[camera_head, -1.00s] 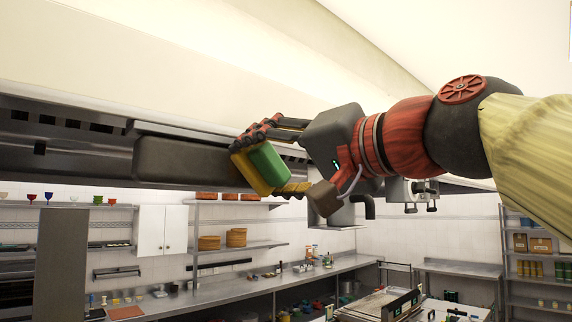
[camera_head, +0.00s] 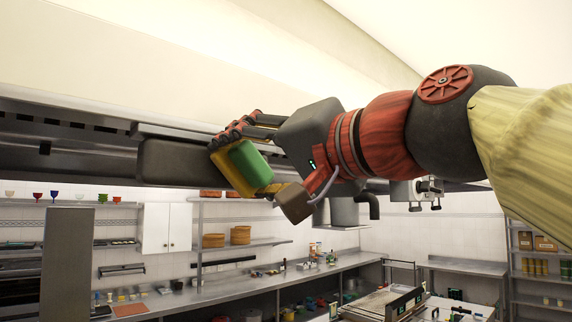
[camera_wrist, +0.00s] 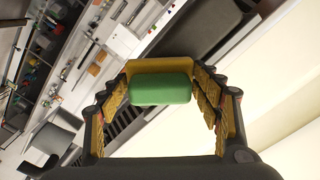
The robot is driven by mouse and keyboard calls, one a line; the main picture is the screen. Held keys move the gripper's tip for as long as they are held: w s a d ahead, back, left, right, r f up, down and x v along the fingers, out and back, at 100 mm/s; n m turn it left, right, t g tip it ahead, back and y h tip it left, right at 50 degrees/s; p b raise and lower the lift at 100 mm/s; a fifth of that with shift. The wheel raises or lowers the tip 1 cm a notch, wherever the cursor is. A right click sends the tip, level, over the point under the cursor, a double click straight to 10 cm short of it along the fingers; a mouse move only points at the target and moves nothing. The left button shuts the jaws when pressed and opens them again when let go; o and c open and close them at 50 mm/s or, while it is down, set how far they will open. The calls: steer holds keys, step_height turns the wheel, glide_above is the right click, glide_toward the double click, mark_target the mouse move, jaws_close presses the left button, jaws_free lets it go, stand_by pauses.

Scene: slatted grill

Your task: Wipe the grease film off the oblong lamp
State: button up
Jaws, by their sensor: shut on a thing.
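The oblong lamp (camera_head: 172,163) is a dark grey, rounded long box under the hood edge, left of my gripper in the head view. It also shows at the top of the wrist view (camera_wrist: 200,25). I cannot make out a grease film on its dark surface. My gripper (camera_head: 243,163) is shut on a green and yellow sponge (camera_head: 249,161). The sponge's yellow side faces the lamp and overlaps its right end in the head view; I cannot tell for sure whether they touch. In the wrist view the green side of the sponge (camera_wrist: 160,89) sits between the fingers.
The metal hood (camera_head: 60,125) with dark slots runs along behind and left of the lamp. A grey metal pipe fitting (camera_head: 345,210) hangs behind my gripper. Shelves and a long counter (camera_head: 220,290) with small items lie well below.

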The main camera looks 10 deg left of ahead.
steer(key=shift+a, duration=0.2)
steer(key=shift+w+d+b, duration=0.35)
steer(key=shift+w+d, duration=0.3)
steer(key=shift+w, duration=0.15)
steer(key=shift+w+d+b, duration=0.3)
steer(key=shift+w+d, duration=0.3)
steer(key=shift+w, duration=0.2)
steer(key=b+v, duration=0.2)
steer(key=v, duration=0.4)
